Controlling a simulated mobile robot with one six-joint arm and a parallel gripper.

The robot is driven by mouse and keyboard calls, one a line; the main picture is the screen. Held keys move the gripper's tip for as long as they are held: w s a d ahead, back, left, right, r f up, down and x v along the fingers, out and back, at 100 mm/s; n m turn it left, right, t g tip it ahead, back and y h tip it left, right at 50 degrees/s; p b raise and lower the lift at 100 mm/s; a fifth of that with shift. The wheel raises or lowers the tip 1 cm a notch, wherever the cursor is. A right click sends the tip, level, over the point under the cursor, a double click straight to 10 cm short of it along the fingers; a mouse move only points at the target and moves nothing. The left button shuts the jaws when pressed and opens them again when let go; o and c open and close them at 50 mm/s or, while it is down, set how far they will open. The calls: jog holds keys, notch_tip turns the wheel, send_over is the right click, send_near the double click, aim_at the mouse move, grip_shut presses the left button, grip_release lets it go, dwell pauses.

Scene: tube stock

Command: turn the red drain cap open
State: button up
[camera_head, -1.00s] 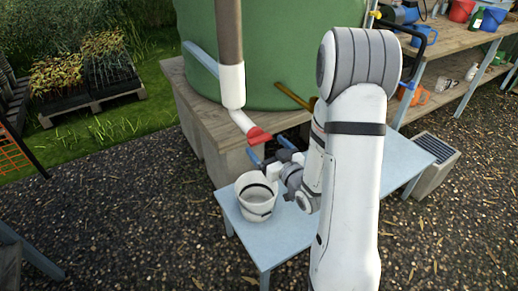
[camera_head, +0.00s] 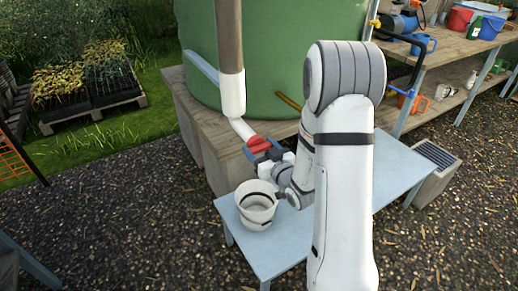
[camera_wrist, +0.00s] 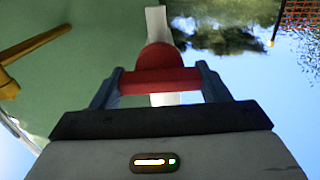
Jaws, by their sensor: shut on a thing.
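The red drain cap (camera_head: 258,144) sits at the lower end of the white bent pipe (camera_head: 240,126) below the brown downpipe. My gripper (camera_head: 264,150) is at the cap, with its blue fingers on it. In the wrist view the red cap (camera_wrist: 160,80) lies between the two fingers of my gripper (camera_wrist: 160,84), and its wide red part spans the gap between them. The fingers are shut on it. The white pipe (camera_wrist: 157,22) runs on behind the cap. The cap's far side is hidden.
A white bucket (camera_head: 248,217) with a dark band stands on the light blue table (camera_head: 290,245) below the cap. The large green tank (camera_head: 275,60) stands on a wooden platform (camera_head: 190,95) behind. A brass-coloured tap (camera_head: 289,100) sticks out of the tank to the right.

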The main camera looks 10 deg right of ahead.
jog(key=shift+c, duration=1.4)
jog(key=shift+a, duration=0.25)
jog(key=shift+d+f+n+b, duration=0.15)
jog(key=shift+n+b, duration=0.15)
jog(key=shift+b, duration=0.25)
jog(key=shift+c, duration=0.2)
jog(key=n+b, duration=0.1)
jog(key=b, duration=0.1)
jog(key=n+b, duration=0.1)
jog(key=b, duration=0.1)
jog(key=shift+f, duration=0.25)
jog(key=n+b, duration=0.5)
jog(key=b, duration=0.4)
jog(key=shift+n, duration=0.4)
jog(key=n+b, duration=0.4)
jog(key=b, duration=0.2)
jog(key=shift+n, duration=0.3)
jog(key=shift+r+n+b, duration=0.25)
jog(key=shift+n+b, duration=0.75)
jog(key=shift+n, duration=0.8)
